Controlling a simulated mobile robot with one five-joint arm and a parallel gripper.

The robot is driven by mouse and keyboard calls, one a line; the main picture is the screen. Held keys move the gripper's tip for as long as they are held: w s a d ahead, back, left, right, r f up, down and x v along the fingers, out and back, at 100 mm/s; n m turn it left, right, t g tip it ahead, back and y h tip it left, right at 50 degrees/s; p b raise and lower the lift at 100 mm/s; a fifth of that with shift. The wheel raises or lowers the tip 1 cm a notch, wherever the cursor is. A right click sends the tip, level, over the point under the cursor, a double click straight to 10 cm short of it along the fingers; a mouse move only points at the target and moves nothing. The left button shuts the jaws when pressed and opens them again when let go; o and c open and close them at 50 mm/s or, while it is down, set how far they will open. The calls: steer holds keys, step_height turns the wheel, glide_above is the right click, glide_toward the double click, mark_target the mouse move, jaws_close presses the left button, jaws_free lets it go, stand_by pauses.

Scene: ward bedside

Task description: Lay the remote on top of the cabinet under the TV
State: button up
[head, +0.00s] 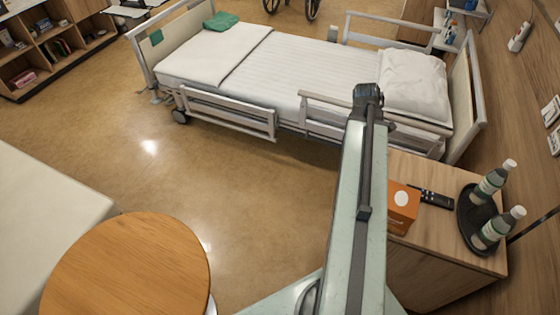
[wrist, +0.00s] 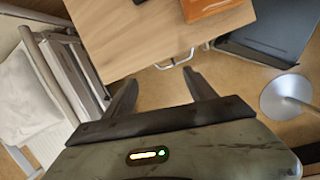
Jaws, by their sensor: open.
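The black remote (head: 436,199) lies on the wooden bedside cabinet (head: 440,258), between an orange box (head: 402,205) and a dark round tray (head: 465,222). In the wrist view the cabinet top (wrist: 125,40) and orange box (wrist: 205,8) show; a small dark bit at the top edge may be the remote. My gripper (wrist: 162,92) is open and empty, its fingers near the cabinet's edge and drawer handle. In the head view my arm rises in front of the cabinet's left side, and the gripper's fingers cannot be made out. I see no TV, nor a cabinet under one.
Two bottles (head: 493,182) (head: 497,228) stand on the tray. A bed (head: 300,75) with rails is behind the cabinet. A round wooden table (head: 130,270) is at lower left, a white surface (head: 45,215) beside it. Shelves (head: 50,45) stand at far left. The middle floor is clear.

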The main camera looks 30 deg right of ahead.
steer(key=w+a+m+t, duration=0.1)
steer(key=w+a, duration=0.5)
steer(key=a, duration=0.3)
steer(key=w+a+m, duration=0.1)
steer(key=w+a, duration=0.4)
steer(key=a, duration=0.4)
steer(key=w+a+m+y, duration=0.1)
steer(key=a, duration=1.1)
steer(key=w+a+m+y, duration=0.1)
steer(key=w+a+m, duration=0.1)
steer(key=a, duration=1)
steer(key=shift+w+a+f+m+t+y, duration=0.25)
steer(key=shift+w+f+m+t+y, duration=0.05)
steer(key=shift+f+t, duration=0.1)
steer(key=shift+o, duration=0.4)
